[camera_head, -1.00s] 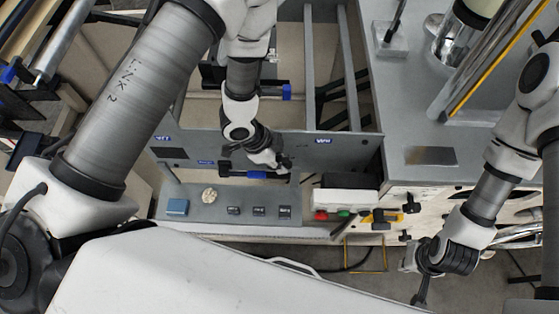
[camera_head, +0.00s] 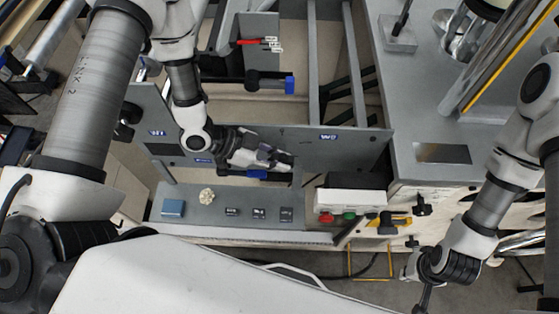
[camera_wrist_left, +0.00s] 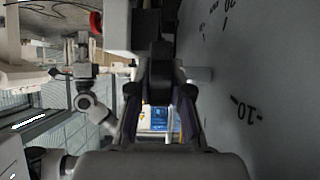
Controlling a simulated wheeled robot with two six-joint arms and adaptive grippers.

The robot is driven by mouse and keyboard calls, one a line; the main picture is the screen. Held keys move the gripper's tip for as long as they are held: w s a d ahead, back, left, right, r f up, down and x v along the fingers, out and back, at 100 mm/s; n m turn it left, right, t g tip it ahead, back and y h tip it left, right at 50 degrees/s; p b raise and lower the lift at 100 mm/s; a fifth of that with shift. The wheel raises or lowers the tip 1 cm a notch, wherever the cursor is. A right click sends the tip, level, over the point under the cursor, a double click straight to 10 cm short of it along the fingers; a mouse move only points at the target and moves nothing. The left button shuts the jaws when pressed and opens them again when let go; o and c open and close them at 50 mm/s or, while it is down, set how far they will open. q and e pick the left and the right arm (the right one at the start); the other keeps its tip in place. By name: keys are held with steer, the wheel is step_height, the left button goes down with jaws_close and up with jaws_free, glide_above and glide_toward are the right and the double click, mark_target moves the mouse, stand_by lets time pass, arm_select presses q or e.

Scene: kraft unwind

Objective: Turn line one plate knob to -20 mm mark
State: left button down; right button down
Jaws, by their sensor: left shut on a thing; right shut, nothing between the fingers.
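My left gripper (camera_head: 284,160) is at the grey front panel (camera_head: 345,152) of the machine, left of the W2 label. In the left wrist view its fingers (camera_wrist_left: 160,112) are shut on a dark knob (camera_wrist_left: 158,75), and a short grey stub joins it to the panel side. The grey plate (camera_wrist_left: 250,60) at the right of that view carries printed scale marks. A "-10" mark (camera_wrist_left: 243,108) is readable and a "20" is partly cut off at the top. No pointer is clear to me. My right gripper (camera_head: 424,294) is shut and empty at the lower right.
Below the panel is a grey ledge (camera_head: 250,217) with a blue box (camera_head: 173,208) and several small dark blocks. A white box (camera_head: 350,196) with red and green buttons stands to the right. A yellow-black tool (camera_head: 390,222) lies beside it.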

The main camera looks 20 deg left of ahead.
mark_target(279, 156)
arm_select(q)
steer(key=shift+f, duration=0.1)
stand_by(0.4)
steer(key=c, duration=1.1)
jaws_free()
step_height(279, 156, up, 10)
steer(key=shift+r, duration=0.1)
